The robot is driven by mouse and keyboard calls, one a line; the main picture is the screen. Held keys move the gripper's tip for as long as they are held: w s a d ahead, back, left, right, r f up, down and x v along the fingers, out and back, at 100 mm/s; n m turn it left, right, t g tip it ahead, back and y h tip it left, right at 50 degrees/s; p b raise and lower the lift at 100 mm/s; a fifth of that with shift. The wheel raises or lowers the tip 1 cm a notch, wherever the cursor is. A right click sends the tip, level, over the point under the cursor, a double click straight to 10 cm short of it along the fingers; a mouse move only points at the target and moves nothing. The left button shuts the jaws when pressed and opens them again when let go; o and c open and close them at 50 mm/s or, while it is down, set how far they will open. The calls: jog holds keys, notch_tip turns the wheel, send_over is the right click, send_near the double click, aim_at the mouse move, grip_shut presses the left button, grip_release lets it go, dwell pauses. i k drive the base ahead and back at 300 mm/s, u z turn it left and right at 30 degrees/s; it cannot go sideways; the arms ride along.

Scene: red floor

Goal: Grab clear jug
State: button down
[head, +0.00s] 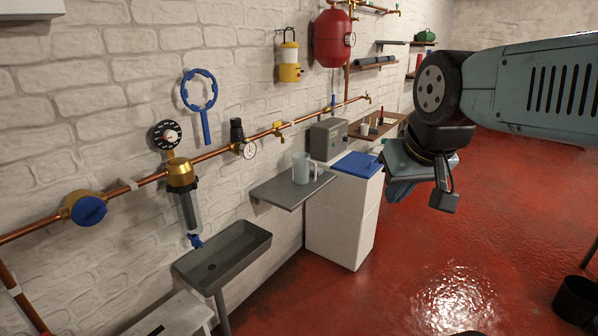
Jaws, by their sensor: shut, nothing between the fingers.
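The clear jug (301,169) stands upright on a small grey wall shelf (272,188), left of the middle in the head view. Its handle faces right. My gripper (398,182) is up in the air to the right of the jug and apart from it, at the end of my arm, which comes in from the right edge. The gripper is shut and empty. Its fingertips are small and partly hidden by its own body.
A white cabinet with a blue lid (357,165) stands right of the shelf. A grey sink (222,252) is at the lower left. Copper pipes with valves and gauges run along the white brick wall. A black bucket (577,299) stands at lower right. The red floor between is clear.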

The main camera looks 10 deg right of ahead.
aim_at(301, 162)
jog(key=k, duration=0.65)
jog(key=z, duration=0.35)
jog(key=i, duration=0.95)
jog(key=z, duration=0.3)
jog(key=i, duration=1.15)
jog(key=u, duration=0.4)
